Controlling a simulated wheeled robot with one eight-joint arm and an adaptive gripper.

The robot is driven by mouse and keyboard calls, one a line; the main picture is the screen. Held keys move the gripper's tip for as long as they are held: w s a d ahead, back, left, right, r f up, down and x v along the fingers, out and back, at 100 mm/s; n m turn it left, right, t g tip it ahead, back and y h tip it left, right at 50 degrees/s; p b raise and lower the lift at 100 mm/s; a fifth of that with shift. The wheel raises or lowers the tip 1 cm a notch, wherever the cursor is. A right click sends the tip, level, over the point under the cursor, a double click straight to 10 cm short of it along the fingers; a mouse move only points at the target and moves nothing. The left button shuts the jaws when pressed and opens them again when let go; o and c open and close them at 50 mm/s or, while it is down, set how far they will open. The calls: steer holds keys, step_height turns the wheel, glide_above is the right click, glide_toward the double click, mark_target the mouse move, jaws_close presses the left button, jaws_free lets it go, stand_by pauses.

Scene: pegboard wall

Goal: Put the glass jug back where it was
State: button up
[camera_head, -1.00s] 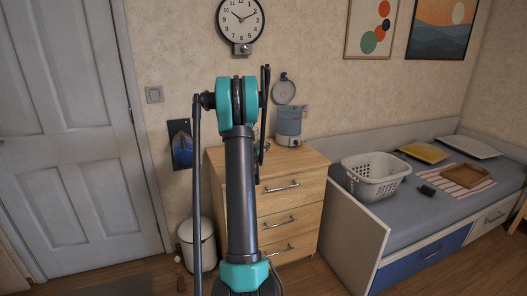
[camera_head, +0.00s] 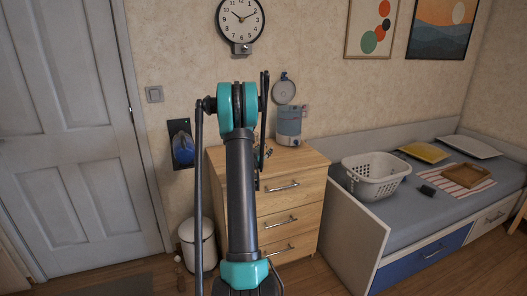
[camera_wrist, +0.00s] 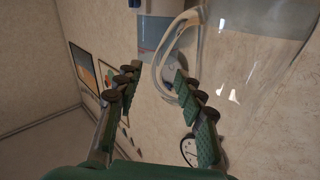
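The clear glass jug (camera_wrist: 245,65) fills the upper right of the wrist view, and its curved glass handle (camera_wrist: 158,72) hangs toward my fingers. My gripper (camera_wrist: 154,76) is open, with its two green fingers spread apart. The handle's lower part lies close to the right fingertip; I cannot tell whether they touch. Nothing is clearly clamped between the fingers. In the head view my arm hides most of the gripper, and I cannot make out the jug there.
A blue-and-white appliance (camera_head: 289,125) stands on the wooden dresser (camera_head: 307,160), right of my arm. A round lid-like item (camera_head: 284,92) hangs on the wall above. A blue item (camera_head: 182,148) hangs left. A white bin (camera_head: 197,243) stands beside the dresser. A basket (camera_head: 374,179) sits on the bed.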

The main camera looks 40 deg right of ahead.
steer(key=shift+r, duration=0.15)
steer(key=s+a+f+n+g+y, duration=0.1)
steer(key=s+a+f+n+y, duration=0.2)
steer(key=s+a, duration=0.8)
steer(key=s+a+f+n+g+y, duration=0.2)
steer(key=s+a+n+y, duration=0.4)
steer(key=s+a, duration=0.6)
steer(key=s+a+f+n+g+y, duration=0.2)
steer(key=s+a, duration=1)
steer(key=a, duration=1.3)
step_height(320, 180, down, 2)
steer(key=n+y, duration=0.2)
steer(key=y, duration=0.2)
steer(key=shift+a, duration=0.4)
